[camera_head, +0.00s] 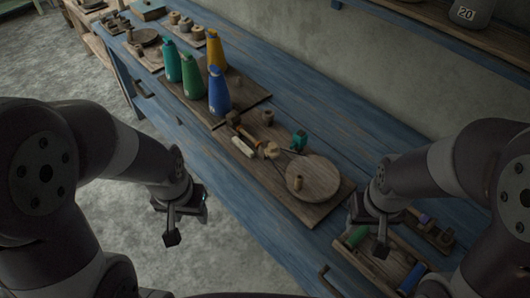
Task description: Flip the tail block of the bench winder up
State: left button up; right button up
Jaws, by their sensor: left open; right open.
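The bench winder (330,208) appears to be the wooden board with a round disc (313,177) and a short peg on it, in the middle of the blue bench. Small wooden parts, a pale roller (243,147) and a green block (298,140) sit at its far end. I cannot tell which part is the tail block or how it is turned. My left gripper (187,222) is open and empty, over the floor in front of the bench, left of the winder. My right gripper (368,232) is open and empty, just right of the board, above the near tray.
Blue, green, teal and yellow cones (219,92) stand on a board beyond the winder. A tray (350,262) with green and purple spools lies at the near right. A wall runs behind the bench, with a shelf at upper right. Open floor lies to the left.

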aim_at(234, 119)
jog(key=i+j, duration=0.25)
jog(key=i+j+z, duration=0.15)
jog(key=j, duration=0.3)
jog(key=i+j, duration=0.3)
jog(key=i+j+z, duration=0.15)
jog(key=j, duration=0.3)
